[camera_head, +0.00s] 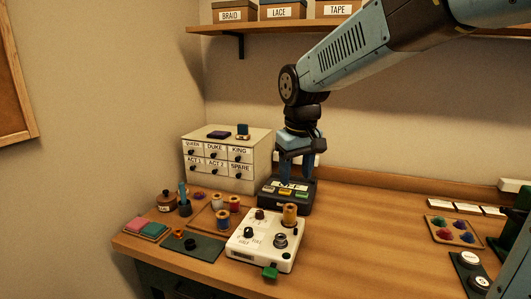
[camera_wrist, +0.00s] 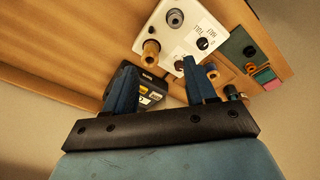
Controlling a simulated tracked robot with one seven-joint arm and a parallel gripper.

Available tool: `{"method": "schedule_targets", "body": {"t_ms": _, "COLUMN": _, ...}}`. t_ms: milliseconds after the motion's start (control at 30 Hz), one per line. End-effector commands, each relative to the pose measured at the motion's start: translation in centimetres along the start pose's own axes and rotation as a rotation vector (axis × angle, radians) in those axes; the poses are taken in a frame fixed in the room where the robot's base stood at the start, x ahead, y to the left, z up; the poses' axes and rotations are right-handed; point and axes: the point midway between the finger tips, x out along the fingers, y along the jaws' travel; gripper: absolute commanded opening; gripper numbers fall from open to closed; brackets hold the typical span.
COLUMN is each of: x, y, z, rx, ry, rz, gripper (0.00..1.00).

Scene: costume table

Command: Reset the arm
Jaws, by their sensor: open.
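My gripper (camera_head: 296,180) points down above the dark box with coloured buttons (camera_head: 287,207), at the back of the costume table. Its two blue fingers are apart and nothing shows between them. In the wrist view my gripper (camera_wrist: 158,78) is also open, with the dark box (camera_wrist: 150,92) partly hidden behind a finger. I cannot tell whether the fingertips touch the box. My arm reaches in from the upper right.
A white control box (camera_head: 262,251) with knobs and a brown spool (camera_head: 290,214) stands in front. A labelled drawer cabinet (camera_head: 222,178) is behind left. Thread spools (camera_head: 222,220) stand at left. A shelf (camera_head: 272,27) hangs above. The table's right middle (camera_head: 370,225) is clear.

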Motion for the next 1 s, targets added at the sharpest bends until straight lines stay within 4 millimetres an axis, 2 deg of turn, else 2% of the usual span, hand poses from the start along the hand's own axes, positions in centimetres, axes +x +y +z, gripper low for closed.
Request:
{"method": "schedule_targets", "body": {"t_ms": 100, "x": -1.6, "y": 1.9, "z": 3.1, "rx": 0.068, "ry": 0.046, "rz": 0.019, "gripper": 0.56}}
{"method": "schedule_targets", "body": {"t_ms": 300, "x": -3.3, "y": 4.3, "z": 8.1, "rx": 0.177, "ry": 0.115, "rz": 0.045, "gripper": 0.56}}
{"method": "schedule_targets", "body": {"t_ms": 500, "x": -4.3, "y": 6.0, "z": 13.3, "rx": 0.285, "ry": 0.187, "rz": 0.066, "gripper": 0.56}}
{"method": "schedule_targets", "body": {"t_ms": 700, "x": -4.5, "y": 6.8, "z": 18.1, "rx": 0.384, "ry": 0.256, "rz": 0.083, "gripper": 0.56}}
{"method": "schedule_targets", "body": {"t_ms": 833, "x": -4.4, "y": 7.1, "z": 20.4, "rx": 0.432, "ry": 0.292, "rz": 0.09, "gripper": 0.56}}
{"method": "schedule_targets", "body": {"t_ms": 1000, "x": -4.2, "y": 7.1, "z": 21.8, "rx": 0.464, "ry": 0.315, "rz": 0.093, "gripper": 0.56}}
